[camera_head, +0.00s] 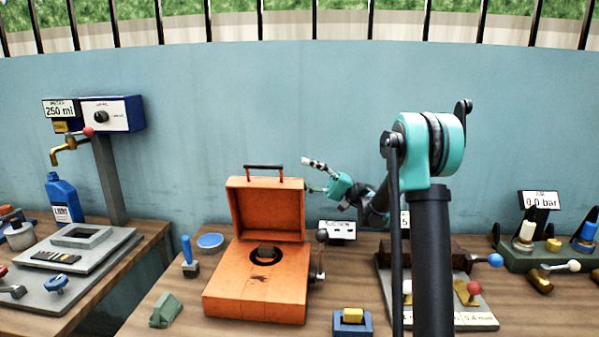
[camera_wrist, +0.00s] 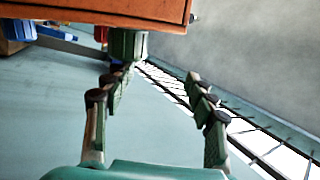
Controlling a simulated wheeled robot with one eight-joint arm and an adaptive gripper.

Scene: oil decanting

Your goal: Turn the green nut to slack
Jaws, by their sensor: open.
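In the wrist view a dark green, ribbed block (camera_wrist: 127,44), which looks like the green nut, sits against the edge of the orange box (camera_wrist: 100,10). In the head view I cannot clearly make out the nut. The orange box (camera_head: 255,290) stands on the table with its lid (camera_head: 265,208) raised. My gripper (camera_head: 309,174) is beside the right edge of the lid. In the wrist view my gripper (camera_wrist: 160,74) has its fingers spread with nothing between them. The left fingertip is close to the green block; I cannot tell whether they touch.
A black knob (camera_head: 322,236) sticks out at the box's right side. A small sign (camera_head: 337,230) stands behind it. A blue-handled tool (camera_head: 187,250) and a green block (camera_head: 165,310) are left of the box. A blue holder (camera_head: 352,326) is in front. The blue wall (camera_head: 220,130) is behind.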

